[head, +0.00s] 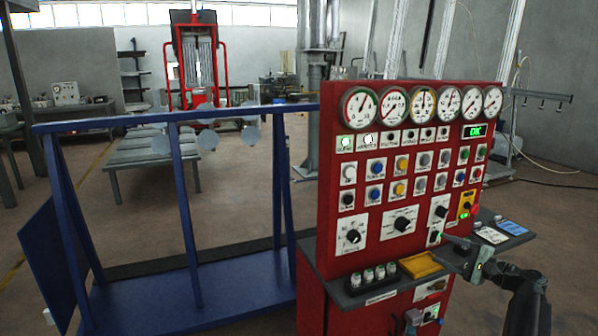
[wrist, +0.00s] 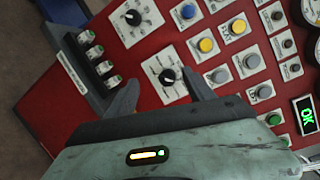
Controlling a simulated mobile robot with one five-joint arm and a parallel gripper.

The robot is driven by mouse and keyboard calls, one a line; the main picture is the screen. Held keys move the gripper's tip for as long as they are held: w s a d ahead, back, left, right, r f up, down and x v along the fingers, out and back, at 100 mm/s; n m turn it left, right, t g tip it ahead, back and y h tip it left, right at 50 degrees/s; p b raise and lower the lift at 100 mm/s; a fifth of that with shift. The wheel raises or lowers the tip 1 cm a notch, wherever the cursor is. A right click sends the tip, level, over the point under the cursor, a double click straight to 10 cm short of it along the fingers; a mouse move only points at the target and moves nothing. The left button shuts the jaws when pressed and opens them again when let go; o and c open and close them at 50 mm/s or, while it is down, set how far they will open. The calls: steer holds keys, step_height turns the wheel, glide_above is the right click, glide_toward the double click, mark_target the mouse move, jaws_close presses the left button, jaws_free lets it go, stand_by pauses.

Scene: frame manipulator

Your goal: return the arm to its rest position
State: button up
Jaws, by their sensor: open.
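My gripper (head: 462,244) is at the right side of the red control panel (head: 335,205) in the head view, in front of its lower right knobs. In the wrist view my gripper (wrist: 162,92) is open, its two dark fingers apart and nothing between them. A black rotary knob (wrist: 167,76) on a white plate shows just beyond the fingertips. I cannot tell whether a finger touches the panel. My arm (head: 525,295) reaches in from the lower right. A green display reading OK (head: 474,131) is lit; it also shows in the wrist view (wrist: 306,114).
A shelf juts out below the panel, with several small cylinders in a black holder (head: 373,277) and a yellow tray (head: 420,265). Cards (head: 491,235) lie on a side ledge near my arm. A blue frame (head: 180,155) stands left. Open floor (head: 545,220) lies at the right.

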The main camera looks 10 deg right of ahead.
steer(key=w+a+f+n+g+y+p, duration=0.1)
steer(key=w+a+n+g, duration=0.15)
steer(key=a, duration=0.85)
steer(key=w+a+f+n+g+y+p, duration=0.1)
steer(key=w+a+n+g+y, duration=0.15)
steer(key=a, duration=0.85)
steer(key=s+a+f+n+g+h+p, duration=0.1)
steer(key=s+a+f+n+g, duration=0.15)
steer(key=a, duration=0.75)
steer(key=s+a+f+n+g+h+p, duration=0.1)
steer(key=s+a+f+n+g+p, duration=0.15)
steer(key=a, duration=0.75)
steer(key=s+a+f+n+g+h, duration=0.4)
steer(key=s+a+f+h, duration=0.25)
steer(key=s, duration=0.35)
steer(key=s+d+f+n+g+h, duration=0.1)
steer(key=s+d+f+n+h, duration=0.1)
steer(key=d, duration=0.7)
steer(key=shift+s+d+f+h, duration=0.15)
steer(key=shift+s+d+h, duration=0.1)
steer(key=shift+s+h, duration=0.45)
